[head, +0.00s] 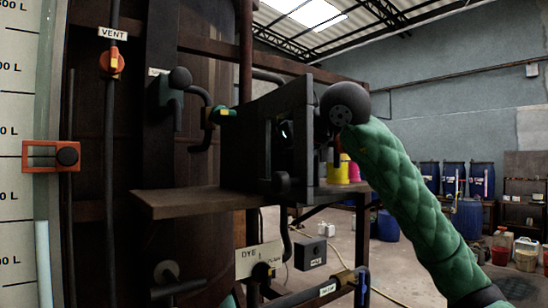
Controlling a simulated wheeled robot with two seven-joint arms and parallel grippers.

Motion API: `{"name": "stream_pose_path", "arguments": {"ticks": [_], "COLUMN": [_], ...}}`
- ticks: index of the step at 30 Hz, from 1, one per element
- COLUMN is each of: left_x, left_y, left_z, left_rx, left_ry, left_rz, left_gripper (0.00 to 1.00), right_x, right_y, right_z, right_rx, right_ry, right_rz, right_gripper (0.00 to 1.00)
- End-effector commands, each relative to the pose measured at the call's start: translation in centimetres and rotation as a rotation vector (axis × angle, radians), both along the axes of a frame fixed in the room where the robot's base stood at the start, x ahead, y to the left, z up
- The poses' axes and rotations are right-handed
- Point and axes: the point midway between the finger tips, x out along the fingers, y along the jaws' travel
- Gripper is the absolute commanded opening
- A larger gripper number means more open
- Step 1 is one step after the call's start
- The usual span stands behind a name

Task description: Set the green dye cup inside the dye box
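A dark box (250,150), which looks like the dye box, stands on a brown shelf against the vat. Its dark upright panel (307,128) faces right and hides much of the inside. The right gripper is hidden behind the panel or wrist. My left gripper cannot be made out.
A yellow cup (339,170) and a pink cup (354,172) stand on the shelf behind the panel. A DYE sign (259,257) hangs below the shelf (180,203). Blue drums (467,219) stand far right.

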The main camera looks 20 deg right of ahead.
Motion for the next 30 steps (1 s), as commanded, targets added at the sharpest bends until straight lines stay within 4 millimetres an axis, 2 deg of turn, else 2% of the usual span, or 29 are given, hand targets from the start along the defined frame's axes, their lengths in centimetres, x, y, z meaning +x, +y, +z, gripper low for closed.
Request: {"name": "stream_pose_path", "arguments": {"ticks": [8,9,11,12,25,30], "left_x": [0.0,-0.1,-0.1,-0.1,0.0,0.1], "left_y": [0.0,0.0,0.0,0.0,0.0,0.0], "left_z": [0.4,0.4,0.3,0.3,0.2,-0.9], "left_rx": [-0.001,-0.001,0.0,-0.001,-0.001,0.001], "left_ry": [0.002,0.002,0.003,0.003,-0.002,-0.001], "left_rz": [0.0,0.0,0.0,0.001,0.001,0.001], "left_gripper": [0.46,0.46,0.46,0.46,0.46,0.46], "right_x": [0.0,0.0,0.0,0.0,0.0,0.0], "right_y": [0.0,0.0,0.0,0.0,0.0,0.0], "right_z": [0.0,-0.1,-0.1,-0.1,0.1,0.5], "right_rx": [0.0,0.0,0.0,0.0,0.0,0.0], "right_ry": [-0.001,0.0,0.0,0.0,0.0,0.0], "right_rz": [0.0,0.0,0.0,0.0,0.0,0.0], "right_gripper": [0.28,0.62,0.74,0.77,0.77,0.77]}}
